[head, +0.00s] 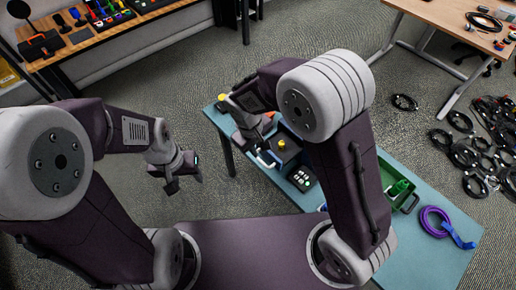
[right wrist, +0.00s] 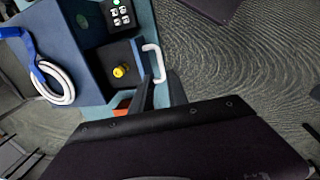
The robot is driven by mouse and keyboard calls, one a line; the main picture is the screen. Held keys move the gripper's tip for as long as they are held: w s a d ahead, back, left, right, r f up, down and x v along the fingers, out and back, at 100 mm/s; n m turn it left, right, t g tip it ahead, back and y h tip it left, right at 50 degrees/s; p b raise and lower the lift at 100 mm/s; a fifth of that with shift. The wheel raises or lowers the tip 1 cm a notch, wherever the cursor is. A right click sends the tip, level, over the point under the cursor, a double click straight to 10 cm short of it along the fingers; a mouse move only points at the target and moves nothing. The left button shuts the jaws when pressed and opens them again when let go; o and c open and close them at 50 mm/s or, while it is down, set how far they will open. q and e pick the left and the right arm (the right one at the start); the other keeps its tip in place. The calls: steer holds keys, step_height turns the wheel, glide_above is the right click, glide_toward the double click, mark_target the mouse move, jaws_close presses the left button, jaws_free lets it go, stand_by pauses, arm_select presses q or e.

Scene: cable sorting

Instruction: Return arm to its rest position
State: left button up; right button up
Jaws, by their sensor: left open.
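My left gripper (head: 186,181) hangs open and empty over the floor, left of the teal table (head: 455,262). My right arm reaches over the far left part of that table; its gripper is mostly hidden in the head view. In the right wrist view the two dark fingers of my right gripper (right wrist: 161,92) stand apart, with a narrow gap. They are close to a white handle (right wrist: 158,62) on a blue tray (right wrist: 88,68); I cannot tell whether they touch it. No object shows clearly between them.
A green bin (head: 411,203) and a purple cable coil (head: 433,221) lie right. A white cable (right wrist: 60,90) shows too. Cables (head: 480,150) litter the right floor; the left floor is clear.

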steer(key=w+d+r+m, duration=0.1)
steer(key=d+r+m, duration=0.25)
steer(key=d, duration=0.55)
steer(key=s+d+f+m+y, duration=0.1)
steer(key=s+d+m, duration=0.3)
steer(key=s, duration=0.7)
steer(key=shift+d+y, duration=0.4)
steer(key=shift+d, duration=0.6)
steer(key=shift+w+a+f+m, duration=0.1)
steer(key=shift+f+m, duration=0.05)
steer(key=shift+m, duration=0.1)
